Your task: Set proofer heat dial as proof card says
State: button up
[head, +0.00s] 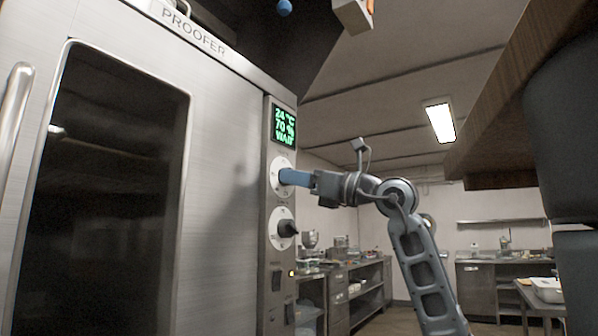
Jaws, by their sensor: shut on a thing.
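The proofer (225,180) is a tall steel cabinet filling the left of the head view, with a dark glass door. Its narrow control panel holds a green display (284,124) that reads about 24 °C, 70 % and WAIT. Below the display is the upper dial (277,172), a white disc whose knob is hidden behind my gripper. My gripper (289,177) reaches in from the right with its blue fingers shut at this dial. The lower dial (286,228) has a black knob pointing right and is untouched. I cannot make out a proof card.
Switches and a small lit lamp (292,272) sit low on the panel. A wood-edged structure (500,110) hangs close on the upper right. Steel counters (345,290) with equipment stand in the background, with open floor before them.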

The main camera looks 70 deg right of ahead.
jog(key=m+g+h+p, duration=0.1)
jog(key=m+h+p, duration=0.1)
jog(key=m+p, duration=0.4)
jog(key=m+g+h+p, duration=0.2)
jog(key=m+p, duration=0.5)
jog(key=m, duration=0.3)
jog(key=m+g+h+p, duration=0.1)
jog(key=m+h+p, duration=0.1)
jog(key=m+p, duration=0.4)
jog(key=shift+w+a+r+m+g+h, duration=0.1)
jog(key=shift+a+m+g+h, duration=0.1)
jog(key=shift+m, duration=0.4)
jog(key=shift+a+r+m+g+h, duration=0.1)
jog(key=shift+a+m+g+h, duration=0.1)
jog(key=shift+m, duration=0.4)
jog(key=shift+f, duration=0.1)
jog(key=o, duration=1.1)
jog(key=shift+c, duration=0.2)
